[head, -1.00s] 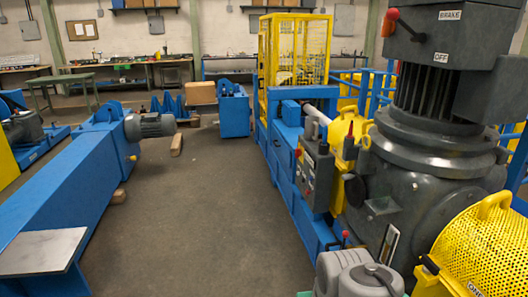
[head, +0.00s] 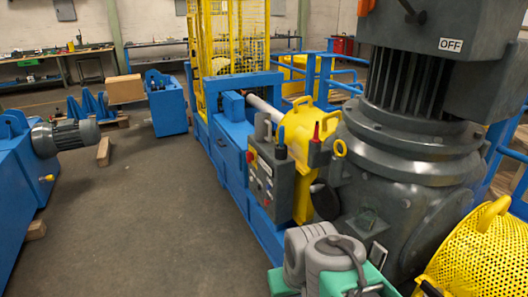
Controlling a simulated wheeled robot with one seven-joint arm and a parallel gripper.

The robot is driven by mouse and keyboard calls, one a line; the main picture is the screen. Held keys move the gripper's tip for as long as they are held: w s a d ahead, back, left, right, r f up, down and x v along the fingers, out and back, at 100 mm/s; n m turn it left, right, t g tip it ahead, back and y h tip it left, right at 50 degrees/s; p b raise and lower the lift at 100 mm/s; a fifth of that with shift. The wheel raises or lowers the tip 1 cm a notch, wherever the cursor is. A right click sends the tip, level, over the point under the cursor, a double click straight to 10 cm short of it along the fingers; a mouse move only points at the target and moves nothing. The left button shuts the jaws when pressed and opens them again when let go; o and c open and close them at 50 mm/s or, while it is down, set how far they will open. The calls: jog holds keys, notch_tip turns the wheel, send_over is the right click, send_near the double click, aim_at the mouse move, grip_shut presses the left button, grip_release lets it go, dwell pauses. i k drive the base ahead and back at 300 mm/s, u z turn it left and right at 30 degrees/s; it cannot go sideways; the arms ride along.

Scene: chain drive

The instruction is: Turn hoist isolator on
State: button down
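No switch in the head view can be read as the hoist isolator. A grey control box (head: 264,178) is fixed to the side of the blue machine frame (head: 232,165), left of the big dark motor. It carries a red round part (head: 250,157) and several small controls that are too small to read. Grey, blue and red upright handles show at and just right of its top. My gripper is not in view.
The dark motor (head: 415,170) bears an OFF label (head: 451,45) and a red-knobbed brake lever (head: 366,7). Grey containers (head: 302,248) on a green base stand in front. A yellow perforated guard (head: 480,255) is at right.

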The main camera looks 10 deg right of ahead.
aim_at(250, 156)
jog(key=u, duration=0.15)
jog(key=i, duration=1.6)
jog(key=u, duration=0.85)
jog(key=i, duration=1.05)
jog(key=u, duration=0.3)
